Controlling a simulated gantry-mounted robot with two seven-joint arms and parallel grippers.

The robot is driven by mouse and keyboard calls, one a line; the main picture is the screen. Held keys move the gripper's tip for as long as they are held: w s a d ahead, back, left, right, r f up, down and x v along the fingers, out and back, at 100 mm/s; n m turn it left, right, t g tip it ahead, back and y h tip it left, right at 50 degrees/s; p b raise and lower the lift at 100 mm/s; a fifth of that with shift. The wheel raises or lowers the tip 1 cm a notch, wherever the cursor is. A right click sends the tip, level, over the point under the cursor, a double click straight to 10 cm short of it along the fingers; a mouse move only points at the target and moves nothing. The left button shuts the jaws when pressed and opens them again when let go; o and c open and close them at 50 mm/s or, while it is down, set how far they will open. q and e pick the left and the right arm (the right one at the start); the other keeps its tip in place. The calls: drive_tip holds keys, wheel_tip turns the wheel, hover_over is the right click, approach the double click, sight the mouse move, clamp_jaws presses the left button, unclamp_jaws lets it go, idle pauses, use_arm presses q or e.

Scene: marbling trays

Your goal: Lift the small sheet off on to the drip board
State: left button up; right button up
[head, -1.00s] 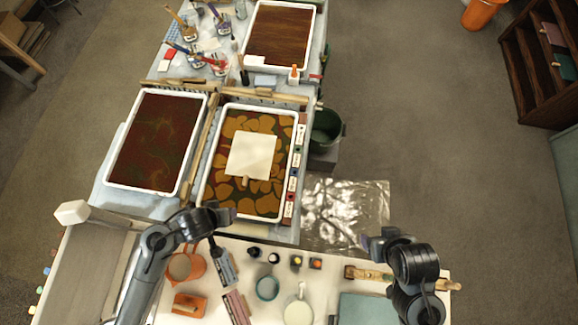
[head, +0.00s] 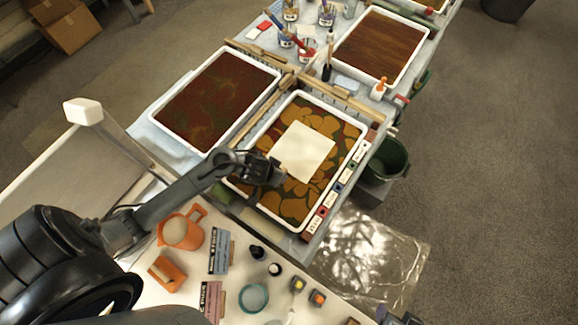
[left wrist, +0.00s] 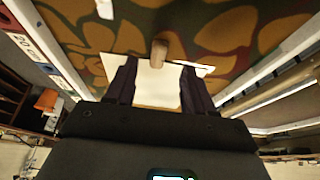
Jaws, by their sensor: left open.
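The small cream sheet (head: 303,152) lies flat in a white-rimmed tray (head: 247,210) of orange and dark green marbling. My left gripper (head: 277,172) is over the tray at the sheet's near left edge. In the left wrist view its open fingers (left wrist: 156,72) frame part of the sheet (left wrist: 153,92), with nothing gripped. A tan peg-like piece (left wrist: 158,53) shows at the sheet's edge between the fingertips. Only a dark bit of my right gripper (head: 405,318) shows at the bottom edge; its jaws cannot be made out. A pale sloping board (head: 60,195), perhaps the drip board, is at left.
A dark red tray (head: 215,100) is to the left and a brown combed tray (head: 380,45) behind. Wooden rails lie between trays. An orange jug (head: 181,232), colour pots and a teal ring-shaped dish (head: 253,297) stand on the near table. A green bucket (head: 388,158) is at right.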

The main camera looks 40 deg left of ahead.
use_arm(q)
drive_tip(key=shift+b+x, duration=1.7)
drive_tip(key=shift+x, duration=1.15)
drive_tip(key=shift+w+r, duration=0.1)
drive_tip(key=shift+w, duration=0.05)
clamp_jaws()
